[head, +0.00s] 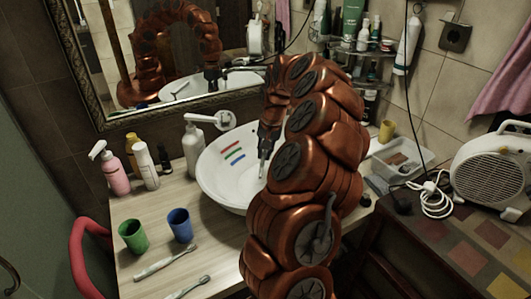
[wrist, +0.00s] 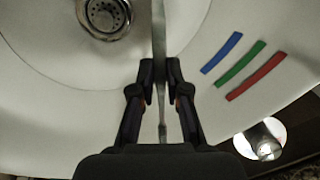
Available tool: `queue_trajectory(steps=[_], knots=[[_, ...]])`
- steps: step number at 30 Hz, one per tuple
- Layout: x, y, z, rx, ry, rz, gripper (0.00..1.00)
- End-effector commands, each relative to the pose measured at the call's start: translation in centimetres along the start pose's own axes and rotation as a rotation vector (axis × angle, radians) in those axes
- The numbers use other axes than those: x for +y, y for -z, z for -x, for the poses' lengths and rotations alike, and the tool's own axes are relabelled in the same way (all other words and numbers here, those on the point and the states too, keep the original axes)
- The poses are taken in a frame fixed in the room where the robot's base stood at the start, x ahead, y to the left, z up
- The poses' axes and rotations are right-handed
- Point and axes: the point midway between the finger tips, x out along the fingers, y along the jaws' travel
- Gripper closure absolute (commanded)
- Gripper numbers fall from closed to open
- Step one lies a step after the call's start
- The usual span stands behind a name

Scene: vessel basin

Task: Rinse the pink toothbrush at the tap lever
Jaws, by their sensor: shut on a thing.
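My gripper (wrist: 160,100) is shut on a thin, long-handled thing (wrist: 161,135), which looks like a toothbrush. It looks grey here, and I cannot make out any pink. Its far end runs past the top of the wrist view. In the head view my gripper (head: 264,152) is over the white basin (head: 218,184), pointing down, partly hidden by my arm. A pale tap-like fitting with a round end (head: 226,120) stands behind the basin. The drain (wrist: 106,14) shows at the top left of the wrist view.
Red, green and blue stripes (head: 232,154) mark the basin wall. Two toothbrushes (head: 165,263) (head: 190,287) lie on the counter near a green cup (head: 133,236) and a blue cup (head: 180,225). Bottles (head: 115,173) stand at the left. A fan heater (head: 487,170) is at the right.

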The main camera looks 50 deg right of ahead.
Motion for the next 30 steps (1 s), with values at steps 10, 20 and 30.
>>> queue_trajectory(steps=[10,20,30], knots=[[0.0,0.1,0.0,0.001,0.000,0.000,1.00],[0.3,0.2,0.0,0.002,0.000,-0.001,1.00],[1.1,0.5,0.2,0.002,0.000,-0.001,1.00]])
